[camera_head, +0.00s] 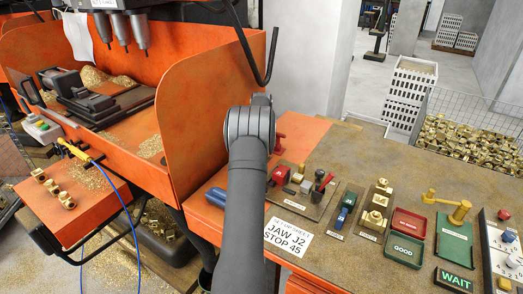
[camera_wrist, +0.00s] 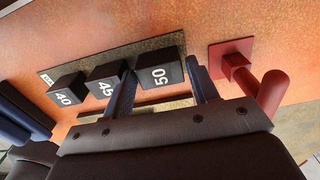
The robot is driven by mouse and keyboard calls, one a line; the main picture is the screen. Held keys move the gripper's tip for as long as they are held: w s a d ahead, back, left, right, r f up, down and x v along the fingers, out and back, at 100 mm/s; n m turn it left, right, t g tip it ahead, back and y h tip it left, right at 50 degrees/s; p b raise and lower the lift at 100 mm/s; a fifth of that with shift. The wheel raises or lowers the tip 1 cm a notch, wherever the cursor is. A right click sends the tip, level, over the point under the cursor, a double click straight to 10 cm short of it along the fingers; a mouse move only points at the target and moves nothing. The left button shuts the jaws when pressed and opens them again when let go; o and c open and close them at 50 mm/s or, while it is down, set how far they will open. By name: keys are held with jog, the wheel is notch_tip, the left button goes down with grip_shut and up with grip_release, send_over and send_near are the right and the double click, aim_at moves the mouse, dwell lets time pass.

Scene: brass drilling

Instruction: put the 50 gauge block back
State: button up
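The 50 gauge block (camera_wrist: 160,77) is a black block with a white number, in the wrist view. It is at the right end of a row with the 45 block (camera_wrist: 106,85) and the 40 block (camera_wrist: 66,96), by a thin olive strip (camera_wrist: 120,57). My gripper (camera_wrist: 164,82) has one finger at each side of the 50 block, the left one between 45 and 50. The fingers look close to its sides; I cannot tell whether they press on it or whether its base touches the strip. In the head view my arm hides the gripper and these blocks.
A red fixture (camera_wrist: 246,75) stands just right of my gripper, also in the head view (camera_head: 279,143). The setup sheet (camera_head: 288,237), a board of small tools (camera_head: 299,207) and red and green trays (camera_head: 404,251) lie right of my arm. An orange machine guard (camera_head: 213,85) rises left.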

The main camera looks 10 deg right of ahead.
notch_tip(320, 180, up, 12)
jog(key=shift+r, duration=0.2)
dwell(0.4)
notch_tip(320, 180, down, 12)
jog(key=shift+r, duration=1.85)
